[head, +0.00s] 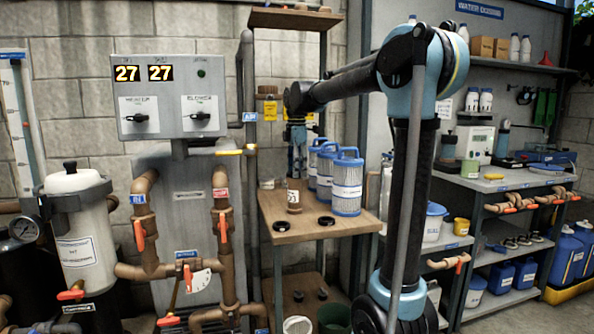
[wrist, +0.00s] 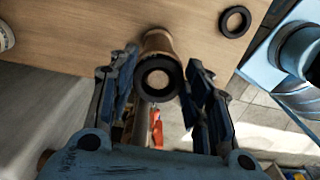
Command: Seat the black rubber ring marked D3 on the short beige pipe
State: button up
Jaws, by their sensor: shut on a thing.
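The short beige pipe (head: 294,203) stands upright on the wooden table, with a white label on its side. In the wrist view the pipe (wrist: 158,42) shows beyond a black rubber ring (wrist: 158,77). My gripper (wrist: 162,60) is shut on this ring, one finger at each side, right at the pipe's top end. A pale round face shows through the ring's hole. I cannot tell whether the ring is around the pipe or just above it. No D3 marking is readable. In the head view my gripper (head: 297,172) points down over the pipe and hides its top.
Two loose black rings, a left one (head: 285,224) and a right one (head: 326,221), lie flat on the table (head: 350,225) in front of the pipe. Blue-and-white filter cartridges (head: 347,185) stand close at right. A vertical pipe (head: 250,100) rises at left.

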dwell(0.4)
jog(key=o, duration=0.9)
jog(key=shift+c, duration=0.2)
jog(key=o, duration=0.4)
jog(key=shift+r, duration=0.1)
jog(key=shift+r, duration=3.9)
